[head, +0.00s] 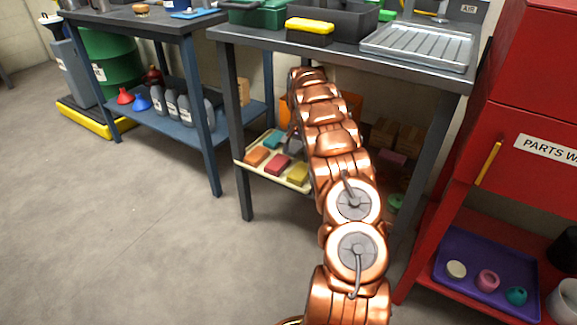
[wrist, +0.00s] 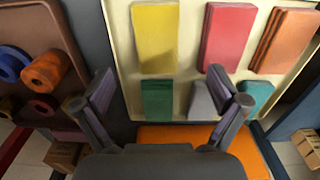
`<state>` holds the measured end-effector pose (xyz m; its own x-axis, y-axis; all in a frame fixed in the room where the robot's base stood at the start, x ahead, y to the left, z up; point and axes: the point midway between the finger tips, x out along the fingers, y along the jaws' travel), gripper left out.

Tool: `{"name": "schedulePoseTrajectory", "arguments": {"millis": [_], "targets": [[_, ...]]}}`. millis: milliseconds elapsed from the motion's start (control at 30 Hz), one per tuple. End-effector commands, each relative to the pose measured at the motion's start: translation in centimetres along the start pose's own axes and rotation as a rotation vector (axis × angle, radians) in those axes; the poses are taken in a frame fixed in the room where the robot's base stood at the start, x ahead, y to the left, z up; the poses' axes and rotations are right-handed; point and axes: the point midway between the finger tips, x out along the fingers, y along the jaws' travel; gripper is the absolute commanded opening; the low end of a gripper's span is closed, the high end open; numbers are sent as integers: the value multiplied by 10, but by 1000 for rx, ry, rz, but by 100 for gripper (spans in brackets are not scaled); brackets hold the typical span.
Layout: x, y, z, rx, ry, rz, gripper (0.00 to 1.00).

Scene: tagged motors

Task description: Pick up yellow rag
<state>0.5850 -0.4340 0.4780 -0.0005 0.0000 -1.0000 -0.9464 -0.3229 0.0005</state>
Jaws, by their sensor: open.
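The yellow rag (wrist: 155,38) is a folded flat block lying on a cream tray (wrist: 112,40) in the wrist view. In the head view the yellow rag (head: 298,174) is at the right front of the tray (head: 241,164), on the lower shelf of the middle bench. In the wrist view my gripper (wrist: 161,76) is open, with a finger to each side below the yellow rag's image position. Nothing is between the fingers in its grasp. In the head view my arm reaches under the bench top and hides most of the gripper.
A red rag (wrist: 228,38) lies beside the yellow one, then an orange rag (wrist: 285,40). Green (wrist: 157,98), grey (wrist: 203,101) and teal (wrist: 257,95) pieces share the tray. A brown holder with rings (wrist: 42,72) stands beside it. The bench top (head: 340,52) is overhead.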

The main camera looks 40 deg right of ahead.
Motion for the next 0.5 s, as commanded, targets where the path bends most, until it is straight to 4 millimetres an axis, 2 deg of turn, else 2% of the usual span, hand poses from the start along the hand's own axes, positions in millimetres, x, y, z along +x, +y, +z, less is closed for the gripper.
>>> {"name": "schedulePoseTrajectory", "arguments": {"millis": [500], "targets": [[44, 8, 0, 6, 0, 2, 97]]}}
